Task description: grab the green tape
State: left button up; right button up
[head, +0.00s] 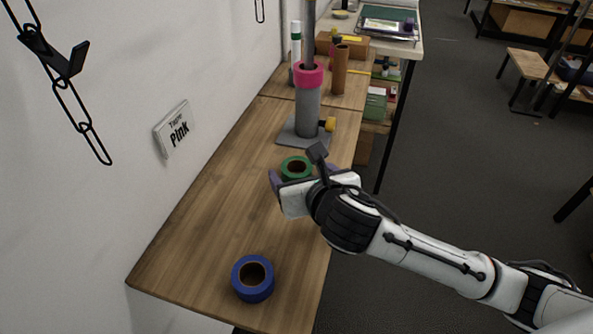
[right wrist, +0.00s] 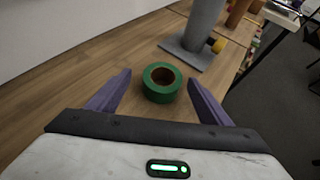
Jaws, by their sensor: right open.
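The green tape (head: 296,161) is a roll lying flat on the wooden table, with its round hole facing up. It also shows in the right wrist view (right wrist: 150,92), ahead of and between the two purple fingers. My right gripper (head: 305,174) is open at the roll's near side, its fingers spread wider than the roll. In the right wrist view the right gripper (right wrist: 163,100) has nothing between its fingers but the roll, with a gap on each side. In the head view the gripper hides the roll's lower part. My left gripper is not in view.
A blue tape roll (head: 253,279) lies near the table's front end. Behind the green roll stands a grey post (head: 308,112) on a flat base, with a pink roll (head: 308,74) around it. The wooden table (head: 205,235) is bare at left, beside the white wall.

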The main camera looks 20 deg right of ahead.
aim_at(294, 164)
jog(key=x, duration=0.4)
jog(key=shift+w+d, duration=0.15)
jog(key=shift+d, duration=0.15)
jog(key=c, duration=1)
